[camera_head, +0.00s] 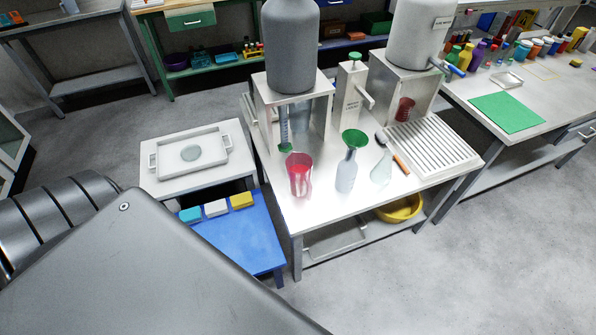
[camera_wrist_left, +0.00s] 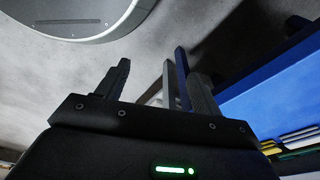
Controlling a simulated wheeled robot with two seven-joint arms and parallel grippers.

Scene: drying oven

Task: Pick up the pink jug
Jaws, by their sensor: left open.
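A pink, see-through jug (camera_head: 299,174) stands upright on the front left part of the white table (camera_head: 330,206) in the head view. A smaller red, see-through vessel (camera_head: 404,110) stands further back, below the light grey tank. My left gripper (camera_wrist_left: 157,88) shows in the left wrist view, with its two dark fingers apart and nothing between them. The jug is not in that view; the floor and a blue table (camera_wrist_left: 275,85) are. In the head view my left arm fills the lower left and its gripper is hidden. My right gripper is not in view.
Beside the jug stand a bottle with a green funnel (camera_head: 353,141), a clear flask (camera_head: 381,170) and an orange-handled brush (camera_head: 400,163). A dark grey tank (camera_head: 290,45) stands behind it. A low blue table (camera_head: 240,238) and a tray (camera_head: 165,165) are to the left.

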